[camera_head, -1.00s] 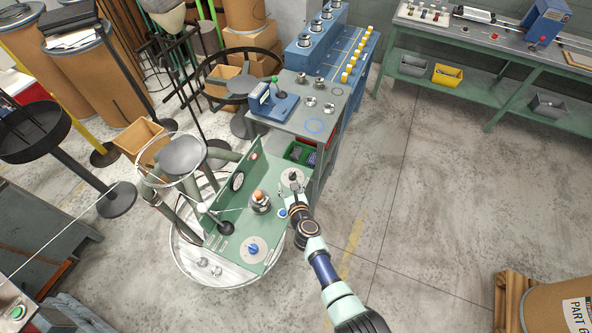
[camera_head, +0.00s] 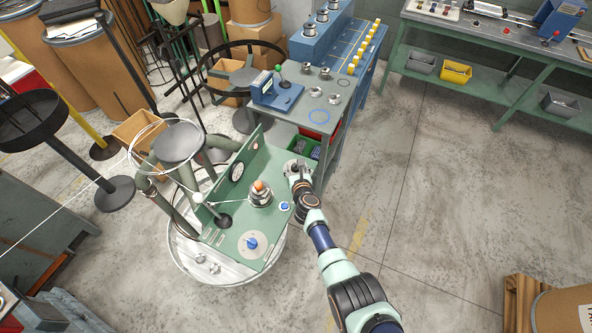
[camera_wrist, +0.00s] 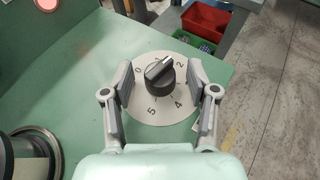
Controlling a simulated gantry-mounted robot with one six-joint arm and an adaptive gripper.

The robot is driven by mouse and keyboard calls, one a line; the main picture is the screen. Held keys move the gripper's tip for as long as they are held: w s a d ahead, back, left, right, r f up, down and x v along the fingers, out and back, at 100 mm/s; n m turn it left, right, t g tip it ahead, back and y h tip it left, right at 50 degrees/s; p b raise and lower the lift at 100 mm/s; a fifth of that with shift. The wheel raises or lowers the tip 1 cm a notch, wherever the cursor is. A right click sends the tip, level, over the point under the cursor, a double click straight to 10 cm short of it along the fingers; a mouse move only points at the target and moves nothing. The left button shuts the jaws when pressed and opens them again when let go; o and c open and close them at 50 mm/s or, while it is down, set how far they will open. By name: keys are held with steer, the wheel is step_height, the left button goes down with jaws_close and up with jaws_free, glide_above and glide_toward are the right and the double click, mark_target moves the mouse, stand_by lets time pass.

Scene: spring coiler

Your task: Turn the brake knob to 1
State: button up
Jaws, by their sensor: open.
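In the wrist view, a black knob (camera_wrist: 160,75) with a pale pointer stripe sits on a round grey dial (camera_wrist: 160,118) on a green panel. The stripe slants to the upper right, towards the 2 side. No brake label is readable. My gripper (camera_wrist: 160,70) is open, with one finger on each side of the knob and a gap to it. In the head view my gripper (camera_head: 299,182) covers most of this dial, at the panel's far right corner.
The green panel (camera_head: 232,232) also bears a blue knob (camera_head: 251,243) on a second dial, a spindle with an orange top (camera_head: 260,190), a blue button (camera_head: 284,206) and a gauge (camera_head: 237,171). Red and green bins (camera_wrist: 207,20) stand just beyond. Open floor lies to the right.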

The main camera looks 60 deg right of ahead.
jaws_close()
steer(key=shift+s+r+n+t+p, duration=0.1)
steer(key=shift+n+t+p, duration=0.2)
steer(key=shift+d+n+t+y, duration=0.1)
steer(key=shift+n+t+y, duration=0.2)
steer(key=shift+y, duration=0.1)
steer(key=shift+d+n+t+y+p, duration=0.1)
steer(key=shift+n+t+y+p, duration=0.25)
steer(key=shift+n+t+y, duration=0.3)
steer(key=n+t+y+b, duration=0.1)
steer(key=n+y, duration=0.1)
steer(key=shift+s+d+f+n+t+b, duration=0.1)
steer(key=shift+f+n+t+b, duration=0.2)
steer(key=shift+n+t+b, duration=0.05)
steer(key=n+t+y+b, duration=0.1)
steer(key=n+y+b, duration=0.2)
steer(key=y+b, duration=0.1)
steer(key=shift+d+f+b, duration=0.1)
steer(key=shift+b, duration=0.6)
steer(key=shift+n+t+y+b, duration=0.3)
steer(key=shift+n+y+b, duration=0.45)
steer(key=shift+b, duration=0.25)
steer(key=shift+r, duration=0.25)
